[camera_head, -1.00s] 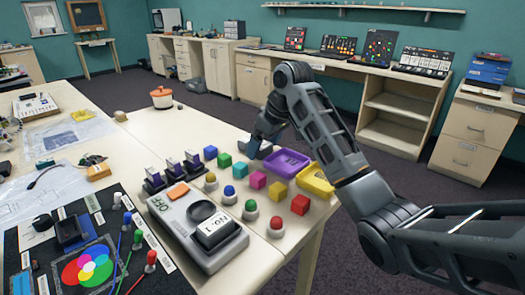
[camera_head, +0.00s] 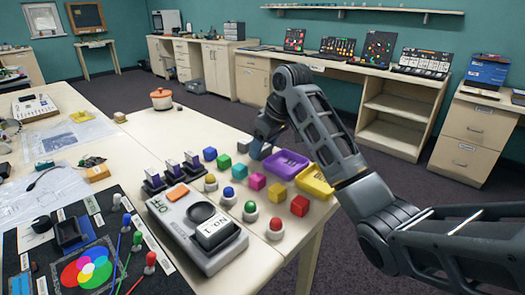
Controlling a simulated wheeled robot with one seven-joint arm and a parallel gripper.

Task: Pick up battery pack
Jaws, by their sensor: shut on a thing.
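My gripper (camera_head: 261,150) is at the far right part of the near table, just behind the purple tray. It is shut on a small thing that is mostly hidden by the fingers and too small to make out. A small grey-teal block (camera_head: 243,145) shows just left of the fingers; I cannot tell whether they touch it. I cannot clearly identify the battery pack in this view.
A purple tray (camera_head: 288,163) and a yellow tray (camera_head: 315,181) lie near my gripper. Several coloured cubes and round knobs stand in front, beside a large grey switch box (camera_head: 203,245). An orange pot (camera_head: 161,99) stands at the back. The table's right edge is close.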

